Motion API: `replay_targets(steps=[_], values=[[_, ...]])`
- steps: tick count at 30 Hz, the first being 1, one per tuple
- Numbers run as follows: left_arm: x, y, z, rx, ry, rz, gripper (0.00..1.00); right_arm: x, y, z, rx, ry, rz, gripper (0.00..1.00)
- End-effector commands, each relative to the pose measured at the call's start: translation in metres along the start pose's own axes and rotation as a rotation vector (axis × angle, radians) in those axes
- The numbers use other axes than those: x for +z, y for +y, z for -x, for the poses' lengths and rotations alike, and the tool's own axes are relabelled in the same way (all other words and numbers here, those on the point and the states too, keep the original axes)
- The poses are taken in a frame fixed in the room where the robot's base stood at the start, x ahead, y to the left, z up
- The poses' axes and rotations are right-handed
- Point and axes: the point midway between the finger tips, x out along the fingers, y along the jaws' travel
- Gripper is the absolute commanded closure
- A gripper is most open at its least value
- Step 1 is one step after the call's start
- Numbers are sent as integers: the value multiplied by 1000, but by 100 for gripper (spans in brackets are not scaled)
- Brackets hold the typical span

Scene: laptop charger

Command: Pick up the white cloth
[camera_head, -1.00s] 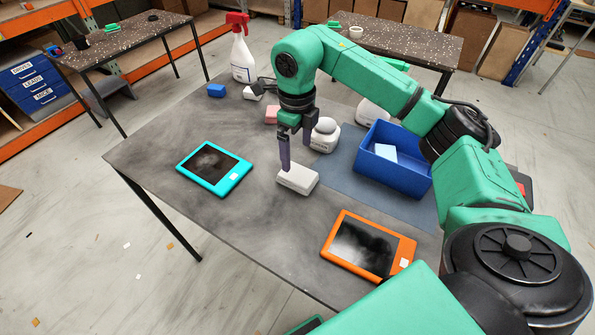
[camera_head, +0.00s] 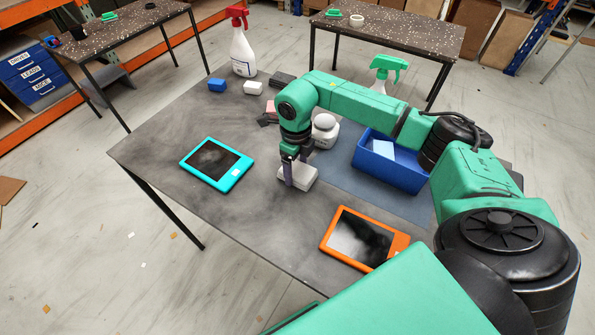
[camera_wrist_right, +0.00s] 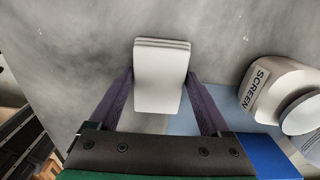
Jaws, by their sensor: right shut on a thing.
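The white cloth (camera_head: 298,176) is a small folded stack on the dark table (camera_head: 150,150), between the teal tablet and the blue bin. My right gripper (camera_head: 298,180) points down over it, with its purple fingers at the cloth's sides. In the right wrist view the cloth (camera_wrist_right: 160,78) lies between the two fingers of my right gripper (camera_wrist_right: 160,90), which is shut on it. In the head view the cloth is partly hidden by the fingers. I cannot tell whether it is clear of the table. My left gripper is not in view.
A teal tablet (camera_head: 213,162) lies to the left and an orange tablet (camera_head: 358,240) in front. A white jar (camera_head: 325,132), labelled SCREEN in the wrist view (camera_wrist_right: 262,90), stands close behind the cloth. A blue bin (camera_head: 388,172) is to the right. Spray bottles (camera_head: 242,52) stand farther back.

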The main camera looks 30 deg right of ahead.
Motion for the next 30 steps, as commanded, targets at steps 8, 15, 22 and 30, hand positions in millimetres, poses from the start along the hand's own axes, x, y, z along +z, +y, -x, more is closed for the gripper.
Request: replay_targets(steps=[8,15,22,30], values=[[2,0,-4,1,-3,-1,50,1,0,8,0,-3,-1,72],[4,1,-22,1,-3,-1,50,2,-1,62,-4,-9,1,72],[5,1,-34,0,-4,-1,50,1,0,153,-3,-8,1,72],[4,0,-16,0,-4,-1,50,0,0,201,-1,-1,0,72]])
